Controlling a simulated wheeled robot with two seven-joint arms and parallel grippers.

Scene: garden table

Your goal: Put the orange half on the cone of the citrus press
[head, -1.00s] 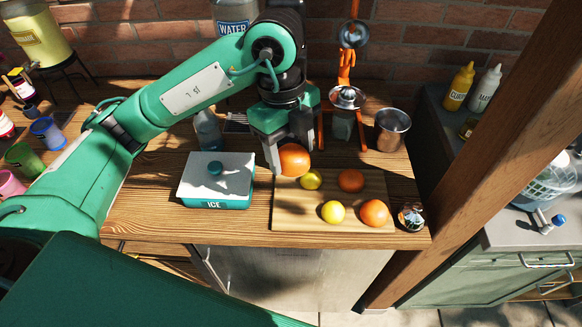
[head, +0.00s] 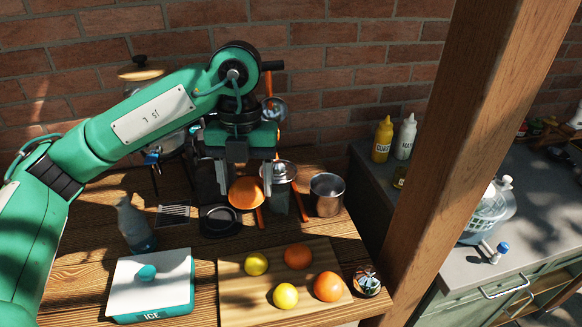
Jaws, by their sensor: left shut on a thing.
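The orange half (head: 246,194) is in my left gripper (head: 245,182), held between its two fingers above the table. The citrus press (head: 260,217) has an orange frame, a silver bowl (head: 285,171) and a raised lever with a round metal cap (head: 274,108). The orange half is just left of the bowl in the picture and apart from its middle. My gripper and arm hide part of the press's left side and upper frame. The cone itself is too small to make out clearly. My right gripper does not show.
A cutting board (head: 235,300) with several whole fruits lies in front. A metal cup (head: 327,194) stands right of the press. A black round dish (head: 220,221) sits below the orange half. An ice box (head: 150,285) and a bottle (head: 135,224) are at the left. A wooden post (head: 430,150) stands at the right.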

